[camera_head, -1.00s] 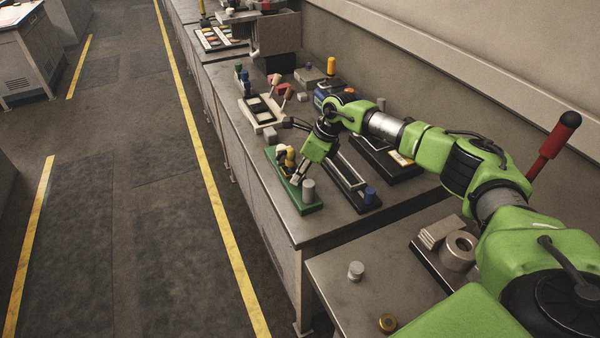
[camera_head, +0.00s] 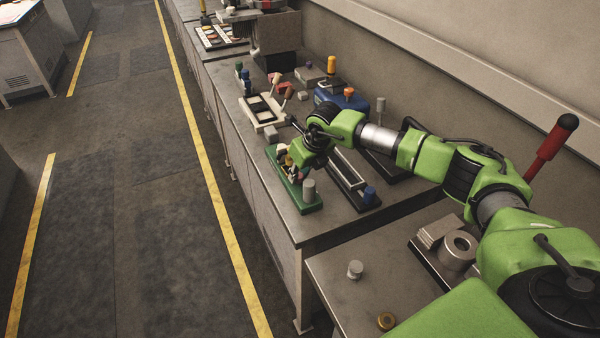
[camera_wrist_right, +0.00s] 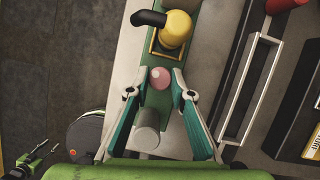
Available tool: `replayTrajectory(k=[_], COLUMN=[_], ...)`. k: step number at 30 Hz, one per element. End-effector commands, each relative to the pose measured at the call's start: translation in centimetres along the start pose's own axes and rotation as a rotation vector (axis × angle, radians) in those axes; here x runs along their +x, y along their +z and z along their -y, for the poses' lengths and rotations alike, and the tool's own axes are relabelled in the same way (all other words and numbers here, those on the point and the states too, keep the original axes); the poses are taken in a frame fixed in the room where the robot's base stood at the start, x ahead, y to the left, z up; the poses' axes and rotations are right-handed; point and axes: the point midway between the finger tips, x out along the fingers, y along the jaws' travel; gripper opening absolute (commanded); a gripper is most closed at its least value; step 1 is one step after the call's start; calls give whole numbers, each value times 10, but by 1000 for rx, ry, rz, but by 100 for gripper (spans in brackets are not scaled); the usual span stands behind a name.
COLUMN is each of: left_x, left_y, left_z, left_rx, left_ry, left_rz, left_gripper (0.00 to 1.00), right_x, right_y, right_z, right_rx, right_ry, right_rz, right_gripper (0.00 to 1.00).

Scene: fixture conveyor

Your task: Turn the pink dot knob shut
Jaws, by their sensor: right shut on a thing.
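The pink dot knob (camera_wrist_right: 160,77) shows in the right wrist view as a round pink top on a green base plate (camera_wrist_right: 156,112). My right gripper (camera_wrist_right: 159,74) has its teal fingers on either side of the knob and is shut on it. In the head view my right gripper (camera_head: 296,173) reaches down over the green base plate (camera_head: 312,209), and it mostly hides the knob.
On the same plate stand a grey cylinder (camera_head: 308,190) and a yellow part with a black handle (camera_wrist_right: 175,30). A black fixture with a pale frame (camera_head: 346,166) lies close on the right. A blue box with an orange knob (camera_head: 349,94) stands behind.

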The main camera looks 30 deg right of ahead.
Motion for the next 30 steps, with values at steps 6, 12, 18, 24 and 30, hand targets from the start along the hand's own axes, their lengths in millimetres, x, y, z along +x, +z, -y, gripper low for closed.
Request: replayTrajectory(k=[6, 12, 18, 24, 30], left_x=[14, 30, 46, 60, 70], left_y=[2, 3, 5, 6, 7], left_z=[0, 0, 0, -1, -1], left_rx=[0, 0, 0, 0, 0], left_ry=[0, 0, 0, 0, 0], left_rz=[1, 1, 1, 1, 0], left_gripper=[40, 40, 40, 40, 40], right_x=[2, 4, 4, 3, 2], right_y=[1, 1, 2, 2, 3], right_z=[-3, -4, -5, -6, -5], right_rx=[189, 367, 540, 693, 807], right_ry=[-77, -150, -222, -284, -332], right_rz=[4, 4, 4, 2, 2], right_gripper=[0, 0, 0, 0, 0])
